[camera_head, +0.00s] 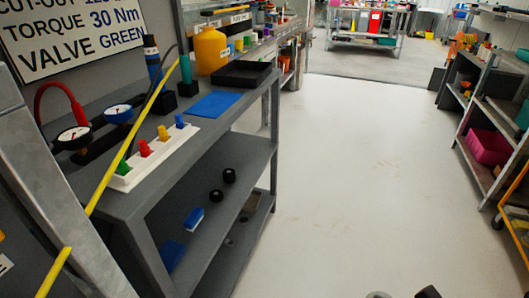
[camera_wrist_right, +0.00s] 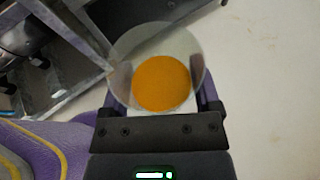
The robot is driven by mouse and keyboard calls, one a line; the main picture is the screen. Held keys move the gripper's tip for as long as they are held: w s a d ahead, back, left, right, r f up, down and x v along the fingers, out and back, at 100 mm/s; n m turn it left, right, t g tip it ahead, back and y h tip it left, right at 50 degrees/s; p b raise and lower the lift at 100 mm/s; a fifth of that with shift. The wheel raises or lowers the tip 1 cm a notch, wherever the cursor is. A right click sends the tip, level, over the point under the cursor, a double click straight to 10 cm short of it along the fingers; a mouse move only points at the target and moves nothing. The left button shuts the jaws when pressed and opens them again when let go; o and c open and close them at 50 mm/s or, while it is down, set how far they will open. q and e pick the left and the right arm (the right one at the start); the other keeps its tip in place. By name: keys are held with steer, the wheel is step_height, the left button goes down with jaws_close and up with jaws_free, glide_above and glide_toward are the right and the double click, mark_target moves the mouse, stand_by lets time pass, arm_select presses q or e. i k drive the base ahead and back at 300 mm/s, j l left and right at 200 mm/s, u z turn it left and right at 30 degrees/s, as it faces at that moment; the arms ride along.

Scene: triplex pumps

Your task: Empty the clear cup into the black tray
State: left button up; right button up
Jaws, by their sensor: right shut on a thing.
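The clear cup (camera_wrist_right: 158,44) is in the right wrist view, seen from above its open rim, with an orange content (camera_wrist_right: 162,84) inside. My right gripper (camera_wrist_right: 163,98) is shut on the cup, one finger on each side, and holds it over the pale floor. The black tray (camera_head: 241,75) lies on the grey bench at the left in the head view, and it looks empty. The cup cannot be made out in the head view; only small dark and grey parts show at its bottom edge. My left gripper is not in view.
On the bench (camera_head: 105,202), a blue mat (camera_head: 215,104) lies in front of the tray, with a yellow container (camera_head: 210,50) behind. A white strip with coloured valves (camera_head: 152,156) and gauges (camera_head: 118,113) stand nearer. The floor (camera_head: 350,180) is open; shelves (camera_head: 480,125) stand right.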

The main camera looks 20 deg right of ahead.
mark_target(237, 73)
steer(key=i+l+u, duration=0.2)
steer(key=l+u, duration=0.15)
steer(key=l, duration=0.3)
steer(key=i+l+u, duration=0.1)
steer(key=l+u, duration=0.2)
steer(key=l, duration=0.3)
steer(key=l+u, duration=0.35)
steer(key=l, duration=0.35)
